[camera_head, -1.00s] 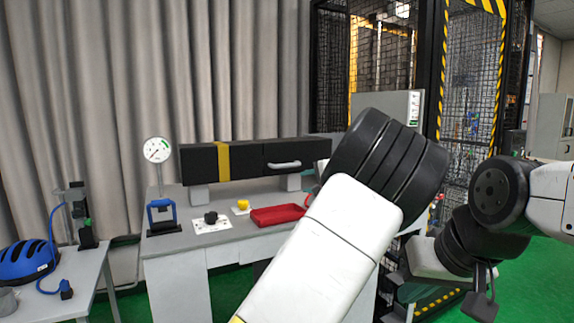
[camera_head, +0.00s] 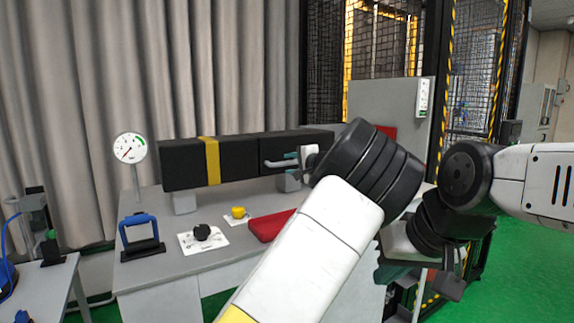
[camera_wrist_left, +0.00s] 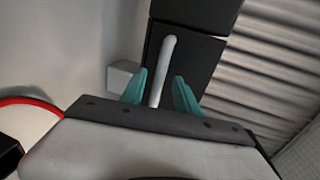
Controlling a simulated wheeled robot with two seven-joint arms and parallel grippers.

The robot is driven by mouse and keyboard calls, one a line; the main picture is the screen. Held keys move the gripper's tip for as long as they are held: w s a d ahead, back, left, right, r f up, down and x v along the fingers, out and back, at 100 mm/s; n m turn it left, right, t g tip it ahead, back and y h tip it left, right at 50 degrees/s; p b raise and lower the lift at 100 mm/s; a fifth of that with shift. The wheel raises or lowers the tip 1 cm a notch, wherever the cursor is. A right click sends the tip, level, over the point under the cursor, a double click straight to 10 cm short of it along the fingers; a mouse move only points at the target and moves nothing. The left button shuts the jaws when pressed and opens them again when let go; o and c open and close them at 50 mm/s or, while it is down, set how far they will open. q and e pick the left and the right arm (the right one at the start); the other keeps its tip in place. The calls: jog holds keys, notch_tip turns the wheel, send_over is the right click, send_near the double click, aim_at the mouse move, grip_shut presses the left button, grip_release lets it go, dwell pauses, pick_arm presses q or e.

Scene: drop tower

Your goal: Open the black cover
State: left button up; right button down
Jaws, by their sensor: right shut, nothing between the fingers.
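The black cover (camera_head: 300,142) is the right part of a long black box on the grey bench. A light bar handle (camera_head: 277,163) is on its front. My left gripper (camera_head: 295,157) is at the handle, its wrist partly hidden behind my own forearm. In the left wrist view, its two teal fingers (camera_wrist_left: 160,92) stand apart on either side of the handle (camera_wrist_left: 165,70), with gaps visible, and the cover (camera_wrist_left: 190,65) lies beyond. The cover looks closed. My right gripper (camera_head: 448,284) hangs low at the right, shut and empty, partly hidden by its own arm.
A yellow band (camera_head: 211,160) crosses the box. A gauge (camera_head: 129,147), a blue-handled device (camera_head: 140,232), a black knob (camera_head: 202,232), a yellow button (camera_head: 238,213) and a red tray (camera_head: 270,226) are on the bench. A mesh cage (camera_head: 478,70) stands behind at the right.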

aim_at(287, 164)
pick_arm(q)
jog(key=shift+x, duration=2)
grip_shut()
